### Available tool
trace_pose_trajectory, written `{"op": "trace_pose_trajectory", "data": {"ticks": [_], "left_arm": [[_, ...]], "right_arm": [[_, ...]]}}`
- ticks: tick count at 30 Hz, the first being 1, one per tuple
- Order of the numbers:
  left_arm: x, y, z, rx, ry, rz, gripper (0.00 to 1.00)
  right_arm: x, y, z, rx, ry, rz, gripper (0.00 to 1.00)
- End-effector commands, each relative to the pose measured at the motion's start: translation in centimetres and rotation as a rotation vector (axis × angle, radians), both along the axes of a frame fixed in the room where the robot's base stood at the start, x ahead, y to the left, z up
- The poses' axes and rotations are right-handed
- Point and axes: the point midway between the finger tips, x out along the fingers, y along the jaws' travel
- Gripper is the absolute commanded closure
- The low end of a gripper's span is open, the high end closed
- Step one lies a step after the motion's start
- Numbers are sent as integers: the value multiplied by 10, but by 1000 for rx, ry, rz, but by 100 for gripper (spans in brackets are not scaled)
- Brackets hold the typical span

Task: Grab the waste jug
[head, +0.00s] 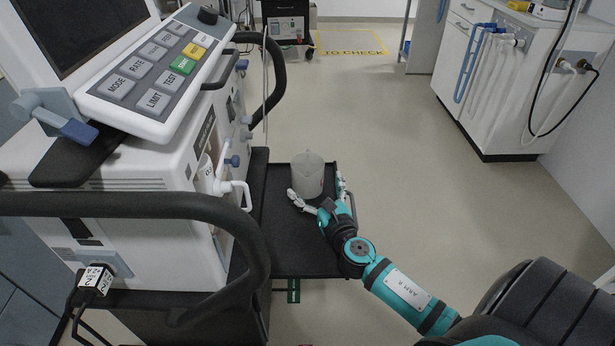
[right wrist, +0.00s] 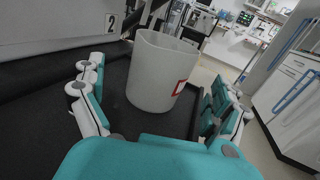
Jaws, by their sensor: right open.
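The waste jug (head: 307,174) is a whitish, translucent open-topped container. It stands upright on a black side shelf (head: 290,240) of the ventilator. In the right wrist view the jug (right wrist: 157,75) shows a red-edged label on its right side. My right gripper (head: 319,196) is open, with one finger on each side of the jug's near side. In the right wrist view the gripper (right wrist: 160,105) has its fingers spread left and right, apart from the jug's wall. My left gripper is not in view.
The ventilator (head: 140,150) with its black handle rail (head: 140,205) stands left of the shelf. A white cabinet with blue and white hoses (head: 480,85) stands at the right. The floor between is clear, with a yellow "TO CHECK" area (head: 350,43) at the back.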

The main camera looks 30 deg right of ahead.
Motion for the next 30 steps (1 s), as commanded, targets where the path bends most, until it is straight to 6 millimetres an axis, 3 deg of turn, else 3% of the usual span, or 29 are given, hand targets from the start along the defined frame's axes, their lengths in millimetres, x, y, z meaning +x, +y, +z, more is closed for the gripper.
{"op": "trace_pose_trajectory", "data": {"ticks": [8, 16, 25, 30], "left_arm": [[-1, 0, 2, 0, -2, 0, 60], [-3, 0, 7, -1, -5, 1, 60], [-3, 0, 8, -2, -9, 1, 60], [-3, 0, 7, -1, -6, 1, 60]], "right_arm": [[21, -6, 2, -2, -2, 0, 0], [58, -17, 4, 0, 0, 1, 0], [64, -18, 5, -1, 1, 1, 0], [63, -18, 5, 0, 1, 0, 20]]}}
